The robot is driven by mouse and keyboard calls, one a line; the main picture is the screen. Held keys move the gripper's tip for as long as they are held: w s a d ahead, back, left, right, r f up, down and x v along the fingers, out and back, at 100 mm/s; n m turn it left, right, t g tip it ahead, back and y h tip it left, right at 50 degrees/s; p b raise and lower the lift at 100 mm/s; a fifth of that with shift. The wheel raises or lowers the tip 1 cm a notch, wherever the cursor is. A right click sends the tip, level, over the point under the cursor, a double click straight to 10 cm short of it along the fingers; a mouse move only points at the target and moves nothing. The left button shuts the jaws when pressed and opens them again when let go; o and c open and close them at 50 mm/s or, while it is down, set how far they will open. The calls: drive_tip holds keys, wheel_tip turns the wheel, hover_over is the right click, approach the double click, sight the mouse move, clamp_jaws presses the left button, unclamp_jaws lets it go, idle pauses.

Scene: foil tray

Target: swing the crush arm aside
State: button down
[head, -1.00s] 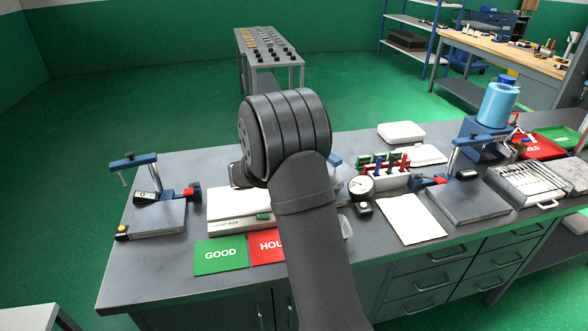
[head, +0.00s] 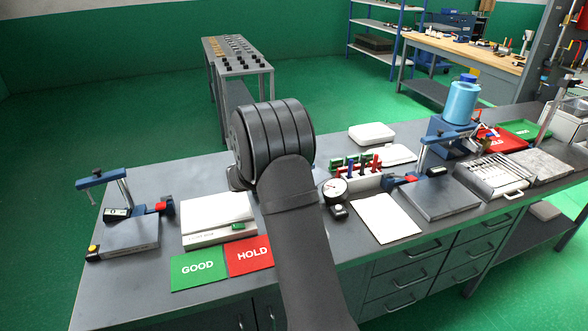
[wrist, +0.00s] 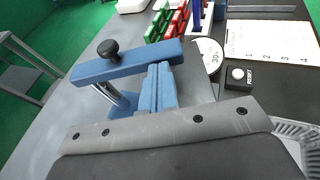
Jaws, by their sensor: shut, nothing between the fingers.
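The crush arm (wrist: 120,62) is a blue bar with a black knob on top, seen in the wrist view. It lies across the upper middle on a metal post, with a blue sleeve (wrist: 121,104) lower down. My gripper (wrist: 160,68) shows as two blue fingers pressed together, shut and empty. Its tips appear right by the near side of the bar; I cannot tell whether they touch. A ribbed foil tray (wrist: 298,136) shows partly at the lower right. In the head view my own arm hides the gripper and this crush arm.
A dial gauge (head: 336,188), a rack of red and green pieces (head: 356,172) and a white sheet (head: 386,218) lie right of my arm. Left are a light box (head: 210,236), GOOD (head: 198,268) and HOLD (head: 249,256) cards, and another blue-armed stand (head: 128,232).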

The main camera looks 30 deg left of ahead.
drive_tip(key=shift+w+d+n+t+y, duration=0.15)
drive_tip(key=shift+w+d+n+y, duration=0.4)
drive_tip(key=shift+y, duration=0.2)
drive_tip(key=shift+w+d+n+t+y, duration=0.15)
drive_tip(key=shift+w+d+n+y, duration=0.3)
drive_tip(key=shift+n+y, duration=0.25)
drive_tip(key=shift+y, duration=0.25)
drive_tip(key=w, duration=0.2)
drive_tip(key=w+d, duration=0.1)
drive_tip(key=w, duration=0.4)
drive_tip(key=shift+d, duration=0.35)
drive_tip(key=shift+w+a, duration=0.15)
drive_tip(key=shift+w, duration=0.85)
drive_tip(key=shift+w+a, duration=0.25)
drive_tip(key=shift+w, duration=0.65)
drive_tip(key=s+d+r, duration=0.3)
drive_tip(key=s+d, duration=0.6)
drive_tip(key=s, duration=0.1)
drive_tip(key=shift+d, duration=0.15)
drive_tip(key=shift+w, duration=0.15)
